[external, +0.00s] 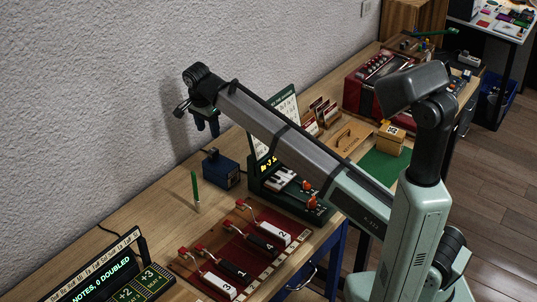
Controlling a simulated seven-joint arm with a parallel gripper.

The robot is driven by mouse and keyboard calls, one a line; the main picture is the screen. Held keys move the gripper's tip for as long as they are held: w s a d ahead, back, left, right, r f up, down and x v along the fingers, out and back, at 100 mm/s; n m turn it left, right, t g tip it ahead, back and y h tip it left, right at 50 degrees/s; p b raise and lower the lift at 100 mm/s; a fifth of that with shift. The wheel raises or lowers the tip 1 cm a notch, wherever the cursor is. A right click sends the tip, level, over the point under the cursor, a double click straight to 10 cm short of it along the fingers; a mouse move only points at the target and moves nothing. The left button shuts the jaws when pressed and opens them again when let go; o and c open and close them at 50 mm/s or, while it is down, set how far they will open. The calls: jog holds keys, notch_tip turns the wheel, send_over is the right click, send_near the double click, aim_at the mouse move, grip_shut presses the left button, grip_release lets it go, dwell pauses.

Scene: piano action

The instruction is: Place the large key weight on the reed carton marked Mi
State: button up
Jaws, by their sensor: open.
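My gripper (208,127) hangs at the far end of my arm, near the wall at upper left. It points down above the back of the bench, with nothing seen in it. I cannot pick out the large key weight for certain. A yellow carton (391,138) with a dark-marked label stands at the back edge of the green mat, right of my arm. Its marking is too small to read. Several small upright red-and-white pieces (322,112) stand behind my arm; I cannot tell whether they are reed cartons. My arm hides part of the bench middle.
A red board (235,255) with numbered key levers lies at the front. A blue box (220,170) and an upright green rod (196,190) stand below my gripper. A dark green keyed device (290,190), a wooden tray (348,136), a green mat (384,166) and a red accordion (366,90) occupy the bench.

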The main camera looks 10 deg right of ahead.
jog(key=shift+s+a+r, duration=0.1)
jog(key=shift+r, duration=0.75)
